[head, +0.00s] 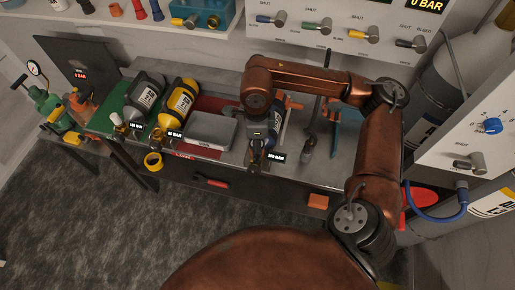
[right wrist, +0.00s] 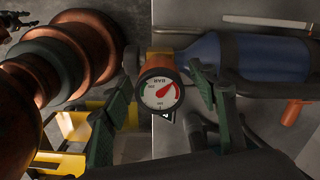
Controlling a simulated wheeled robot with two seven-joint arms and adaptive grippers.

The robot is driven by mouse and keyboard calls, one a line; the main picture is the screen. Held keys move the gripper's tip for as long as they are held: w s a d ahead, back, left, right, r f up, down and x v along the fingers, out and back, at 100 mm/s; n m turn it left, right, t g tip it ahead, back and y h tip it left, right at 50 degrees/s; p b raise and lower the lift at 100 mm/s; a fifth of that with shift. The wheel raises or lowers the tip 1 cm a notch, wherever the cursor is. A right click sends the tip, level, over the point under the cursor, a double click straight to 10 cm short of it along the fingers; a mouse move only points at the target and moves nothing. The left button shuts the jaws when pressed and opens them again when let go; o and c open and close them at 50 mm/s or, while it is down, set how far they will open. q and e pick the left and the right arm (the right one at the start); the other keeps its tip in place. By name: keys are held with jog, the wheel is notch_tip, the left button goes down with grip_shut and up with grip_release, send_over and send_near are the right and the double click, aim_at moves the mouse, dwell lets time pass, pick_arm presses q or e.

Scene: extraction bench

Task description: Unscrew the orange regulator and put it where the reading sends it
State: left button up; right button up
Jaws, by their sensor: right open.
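A round pressure gauge (right wrist: 158,90) with an orange-brown rim sits at the neck end of a blue cylinder (right wrist: 250,55); its needle points up and right, near the red band. In the head view the blue cylinder (head: 275,128) lies on the bench, mostly hidden by my right arm. My right gripper (right wrist: 158,105) is open, with a green-padded finger on each side of the gauge; I cannot tell whether they touch it. In the head view the right gripper (head: 257,152) hangs over the cylinder's front end. My left gripper is not in view.
A black cylinder (head: 147,93) and a yellow cylinder (head: 178,100) lie left of a grey tray (head: 208,133). Green (head: 103,121) and red (head: 215,103) areas mark the bench.

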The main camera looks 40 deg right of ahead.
jog(key=m+p, duration=0.1)
jog(key=m, duration=0.3)
jog(key=shift+r+m, duration=0.15)
jog(key=shift+m, duration=0.15)
jog(key=m+p, duration=0.1)
jog(key=m, duration=0.3)
jog(key=shift+p, duration=0.3)
jog(key=m+p, duration=0.2)
jog(key=m, duration=0.5)
jog(key=m+p, duration=0.1)
jog(key=m, duration=0.1)
jog(key=shift+m, duration=0.4)
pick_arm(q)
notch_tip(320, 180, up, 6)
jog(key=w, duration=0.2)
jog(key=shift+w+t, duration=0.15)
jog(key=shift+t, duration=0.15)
pick_arm(e)
jog(key=shift+c, duration=0.5)
